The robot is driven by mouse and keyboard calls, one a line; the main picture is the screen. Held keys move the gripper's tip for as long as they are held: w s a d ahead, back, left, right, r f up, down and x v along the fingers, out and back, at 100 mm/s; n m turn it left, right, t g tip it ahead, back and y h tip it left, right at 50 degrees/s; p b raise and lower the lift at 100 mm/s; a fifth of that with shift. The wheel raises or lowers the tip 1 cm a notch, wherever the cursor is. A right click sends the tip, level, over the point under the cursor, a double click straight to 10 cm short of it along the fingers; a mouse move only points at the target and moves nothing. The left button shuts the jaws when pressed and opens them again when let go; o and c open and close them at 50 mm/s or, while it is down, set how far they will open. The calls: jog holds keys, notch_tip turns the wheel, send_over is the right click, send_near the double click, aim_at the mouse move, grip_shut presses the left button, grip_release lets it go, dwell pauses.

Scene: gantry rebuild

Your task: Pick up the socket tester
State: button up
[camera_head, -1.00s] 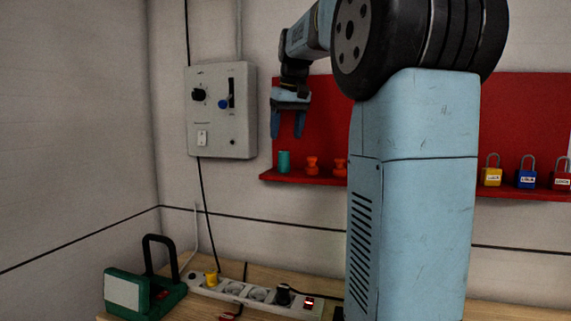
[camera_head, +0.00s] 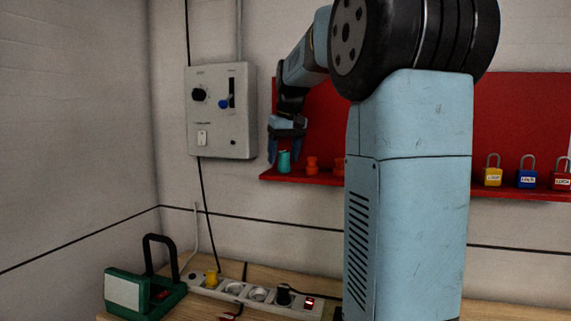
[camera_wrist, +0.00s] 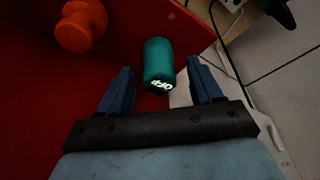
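A small teal cylinder with white lettering on its end stands on the red shelf; I take it for the socket tester (camera_wrist: 158,60). It also shows in the head view (camera_head: 284,163), at the shelf's left end. My gripper (camera_wrist: 160,68) is open and empty, pointing down at it. In the wrist view the cylinder shows between the two blue fingers, with a gap on each side. In the head view my gripper (camera_head: 284,157) overlaps its top. I cannot tell how deep the fingers reach around it.
An orange spool (camera_wrist: 80,27) stands beside the cylinder on the red shelf (camera_head: 320,179). A grey control box (camera_head: 222,145) hangs just left. Below, a power strip (camera_head: 213,290) and a green device (camera_head: 125,292) sit on the bench. Padlocks (camera_head: 526,178) stand further right.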

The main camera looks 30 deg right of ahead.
jog(key=c, duration=1.1)
jog(key=shift+r, duration=0.15)
